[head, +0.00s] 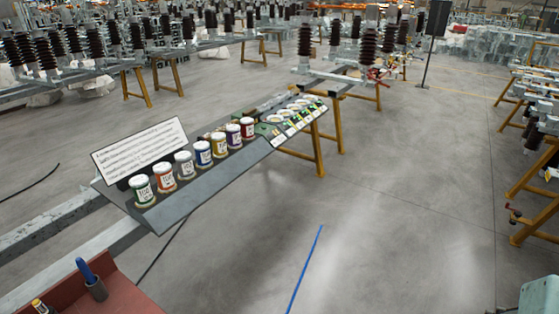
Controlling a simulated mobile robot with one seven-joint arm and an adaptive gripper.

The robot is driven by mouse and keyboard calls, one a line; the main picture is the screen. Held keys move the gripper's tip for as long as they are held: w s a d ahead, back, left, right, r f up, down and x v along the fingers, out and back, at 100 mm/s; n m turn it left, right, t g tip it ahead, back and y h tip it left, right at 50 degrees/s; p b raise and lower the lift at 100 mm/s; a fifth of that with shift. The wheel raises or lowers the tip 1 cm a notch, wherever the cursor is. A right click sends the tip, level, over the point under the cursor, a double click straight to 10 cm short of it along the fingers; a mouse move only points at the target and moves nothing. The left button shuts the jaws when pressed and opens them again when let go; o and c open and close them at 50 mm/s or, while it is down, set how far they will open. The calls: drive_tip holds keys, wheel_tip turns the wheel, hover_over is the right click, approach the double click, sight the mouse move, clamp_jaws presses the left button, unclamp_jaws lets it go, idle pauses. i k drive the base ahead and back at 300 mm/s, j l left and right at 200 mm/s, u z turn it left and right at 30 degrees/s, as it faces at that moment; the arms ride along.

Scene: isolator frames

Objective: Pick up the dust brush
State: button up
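I cannot pick out a dust brush with certainty. At the lower left, a blue stick-like object (84,268) stands tilted in a dark grey holder (97,291) on a reddish-brown surface (124,298). Whether it is a brush handle cannot be told. A small yellow-topped item (39,304) is cut off by the bottom edge beside it. My gripper is not in view.
A dark tilted panel (190,194) carries a row of labelled jars (203,153) and a white text sign (139,150). Yellow trestles (318,150) and insulator frames (366,45) stand behind and at right. The grey floor (400,220) is clear, with a blue line (305,268).

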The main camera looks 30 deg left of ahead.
sight(82, 264)
drive_tip(key=i+u, duration=0.3)
drive_tip(key=i, duration=0.2)
drive_tip(key=i+l+u, duration=0.1)
drive_tip(key=i+u, duration=0.2)
drive_tip(key=i, duration=0.25)
drive_tip(key=i+u, duration=0.35)
drive_tip(key=u, duration=0.15)
drive_tip(key=i+u, duration=0.35)
drive_tip(key=u, duration=0.15)
drive_tip(key=i+u, duration=0.15)
drive_tip(key=u, duration=0.25)
drive_tip(key=i+u, duration=0.15)
drive_tip(key=u, duration=0.2)
drive_tip(key=i+u, duration=0.2)
drive_tip(key=u, duration=0.2)
drive_tip(key=i+j+u, duration=0.1)
drive_tip(key=u, duration=0.25)
drive_tip(key=i+u, duration=0.5)
drive_tip(key=u, duration=0.2)
drive_tip(key=i+u, duration=0.4)
drive_tip(key=u, duration=0.15)
drive_tip(key=i+l+z, duration=0.1)
drive_tip(key=i+l, duration=0.05)
